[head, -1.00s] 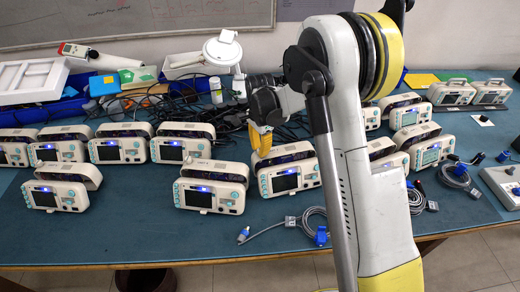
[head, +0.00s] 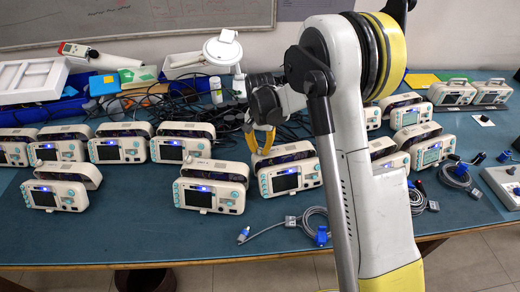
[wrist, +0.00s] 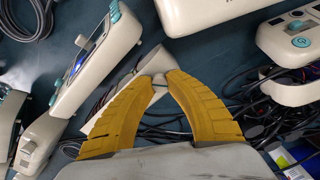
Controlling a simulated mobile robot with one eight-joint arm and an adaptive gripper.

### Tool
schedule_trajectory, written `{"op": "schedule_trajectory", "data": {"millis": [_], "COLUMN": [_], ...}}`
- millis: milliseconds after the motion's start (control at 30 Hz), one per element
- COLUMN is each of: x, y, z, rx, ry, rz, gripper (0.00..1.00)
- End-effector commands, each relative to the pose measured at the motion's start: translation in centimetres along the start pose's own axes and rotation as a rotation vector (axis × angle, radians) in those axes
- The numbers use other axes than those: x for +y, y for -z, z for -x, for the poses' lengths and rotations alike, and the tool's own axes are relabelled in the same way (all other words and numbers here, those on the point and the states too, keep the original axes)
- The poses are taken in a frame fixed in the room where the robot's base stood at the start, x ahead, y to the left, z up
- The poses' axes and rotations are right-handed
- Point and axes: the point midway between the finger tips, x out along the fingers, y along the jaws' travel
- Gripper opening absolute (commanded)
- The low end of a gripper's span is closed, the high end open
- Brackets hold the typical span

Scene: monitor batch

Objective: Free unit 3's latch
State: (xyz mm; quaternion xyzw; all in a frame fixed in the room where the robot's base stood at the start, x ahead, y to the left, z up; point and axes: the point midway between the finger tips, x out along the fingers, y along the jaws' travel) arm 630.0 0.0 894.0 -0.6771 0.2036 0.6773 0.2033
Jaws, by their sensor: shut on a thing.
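Several cream patient monitors with dark screens stand on the teal table; no unit number is readable. My gripper (head: 263,150) is low over the table, at the rear of a monitor (head: 290,180) in the middle row. In the wrist view, my gripper's yellow fingers (wrist: 160,78) curve together and are shut on a narrow pale part (wrist: 128,102). I cannot tell whether this part is a latch or handle. A monitor (wrist: 98,58) with a teal knob lies left of the fingers. The fingertips are partly hidden in the head view.
Black cables (wrist: 275,125) lie tangled right of my fingers and behind the monitors. More monitors stand close on the left (head: 120,150) and right (head: 425,152). A coiled grey cable (head: 300,222) lies in front. The front table strip is mostly clear.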

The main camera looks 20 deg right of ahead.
Motion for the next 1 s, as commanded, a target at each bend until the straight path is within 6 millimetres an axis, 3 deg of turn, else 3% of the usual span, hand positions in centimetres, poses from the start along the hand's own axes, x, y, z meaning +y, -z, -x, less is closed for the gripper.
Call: {"op": "schedule_trajectory", "data": {"millis": [600, 1000], "x": [-0.08, -0.13], "y": [0.12, 0.12], "z": [0.03, 0.04], "rx": [0.003, 0.004], "ry": [0.0, 0.0], "rz": [0.571, 0.821], "gripper": [0.0, 0.0]}}
